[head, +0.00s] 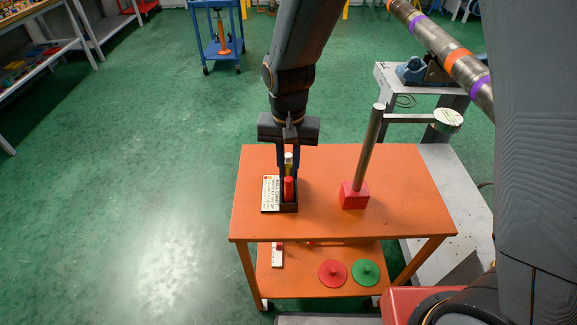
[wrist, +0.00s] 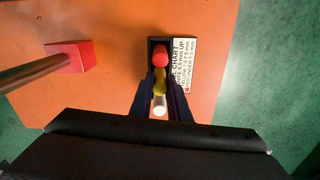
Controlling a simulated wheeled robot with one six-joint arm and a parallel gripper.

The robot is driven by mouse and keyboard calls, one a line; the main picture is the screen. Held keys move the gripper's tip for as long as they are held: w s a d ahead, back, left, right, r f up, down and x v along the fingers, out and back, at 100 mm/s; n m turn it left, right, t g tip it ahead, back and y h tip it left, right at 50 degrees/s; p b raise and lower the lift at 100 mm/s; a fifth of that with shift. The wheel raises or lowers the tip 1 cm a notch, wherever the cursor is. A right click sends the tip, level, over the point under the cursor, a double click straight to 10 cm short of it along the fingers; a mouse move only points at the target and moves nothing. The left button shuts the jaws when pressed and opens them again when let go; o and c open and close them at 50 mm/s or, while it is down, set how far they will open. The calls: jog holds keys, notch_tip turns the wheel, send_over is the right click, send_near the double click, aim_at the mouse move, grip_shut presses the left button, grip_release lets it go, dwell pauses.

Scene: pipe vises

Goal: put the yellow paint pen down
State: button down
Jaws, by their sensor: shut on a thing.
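The yellow paint pen (head: 289,169) is upright between the two fingers of my gripper (head: 288,172), which is shut on it. In the wrist view the yellow pen (wrist: 160,81) shows between the dark fingertips (wrist: 160,88). It is at the small black holder (head: 290,208) on the orange table, in line with a red pen (head: 289,187) that stands in the holder's near end. A white round end (wrist: 160,104) shows just beyond the yellow pen. The yellow pen's lower end is hidden, so I cannot tell whether it touches the holder's bottom.
A white chart (head: 271,194) lies beside the holder on the orange table (head: 325,215). A red block (head: 354,196) with a tall grey post and side arm stands to the right. Red (head: 332,273) and green (head: 366,272) discs lie on the lower shelf.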

jog(key=shift+f, duration=0.1)
jog(key=c, duration=1.7)
grip_release()
jog(key=shift+o, duration=0.2)
notch_tip(320, 180, up, 12)
jog(key=b, duration=0.2)
